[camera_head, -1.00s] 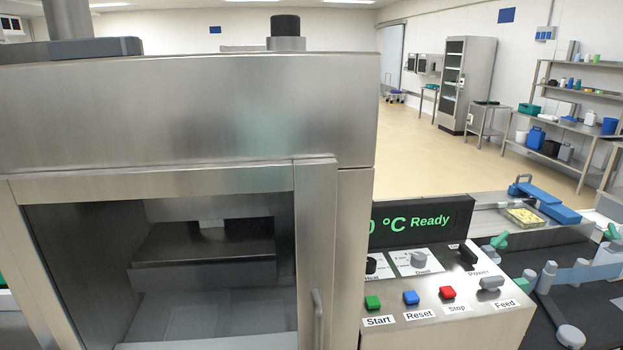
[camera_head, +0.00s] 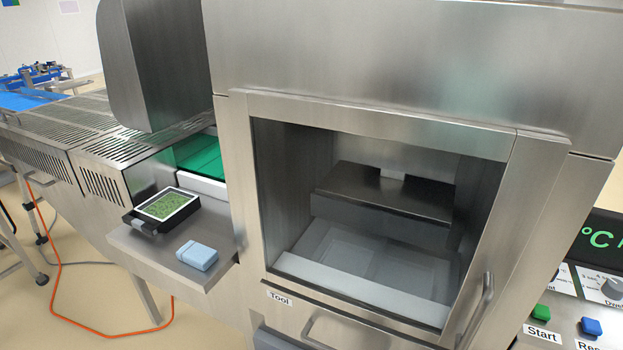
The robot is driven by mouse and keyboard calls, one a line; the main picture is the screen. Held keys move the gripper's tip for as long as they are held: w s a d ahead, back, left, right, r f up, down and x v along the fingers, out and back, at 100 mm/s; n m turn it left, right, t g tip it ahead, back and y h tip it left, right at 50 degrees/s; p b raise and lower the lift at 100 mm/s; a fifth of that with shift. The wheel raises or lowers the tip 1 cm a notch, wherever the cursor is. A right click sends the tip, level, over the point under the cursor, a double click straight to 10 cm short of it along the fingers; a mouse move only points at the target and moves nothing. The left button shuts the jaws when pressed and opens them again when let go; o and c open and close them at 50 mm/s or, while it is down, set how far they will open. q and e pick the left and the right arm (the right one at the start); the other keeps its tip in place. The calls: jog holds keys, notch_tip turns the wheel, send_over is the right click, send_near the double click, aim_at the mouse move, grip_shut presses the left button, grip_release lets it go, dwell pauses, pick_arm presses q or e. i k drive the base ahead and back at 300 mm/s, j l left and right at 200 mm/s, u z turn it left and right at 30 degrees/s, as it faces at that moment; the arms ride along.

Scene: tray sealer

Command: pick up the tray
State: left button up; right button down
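A small black tray (camera_head: 133,220) with a white rim and green contents sits on a steel side shelf (camera_head: 128,244), left of the sealer's window in the head view. A grey tab shows at its front left corner. A light blue block (camera_head: 197,255) lies on the same shelf, in front and to the right of the tray, apart from it. Neither of my grippers is in view.
The tray sealer (camera_head: 390,60) fills the middle and right, with a door handle (camera_head: 480,310) and a Start button (camera_head: 540,312). A slotted conveyor housing (camera_head: 75,135) runs back left. An orange cable (camera_head: 62,275) lies on the floor.

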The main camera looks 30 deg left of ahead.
aim_at(164, 212)
jog(key=u, duration=1.9)
jog(key=j+z, duration=0.1)
jog(key=z, duration=0.25)
jog(key=i+j+z, duration=0.1)
jog(key=z, duration=0.2)
jog(key=j+z, duration=0.2)
jog(key=z, duration=0.15)
jog(key=j+z, duration=0.25)
jog(key=j, duration=0.2)
jog(key=i+j+z, duration=0.1)
jog(key=j+z, duration=0.15)
jog(key=j, duration=0.2)
jog(key=k+j+z, duration=0.2)
jog(key=j, duration=0.75)
jog(key=i, duration=0.1)
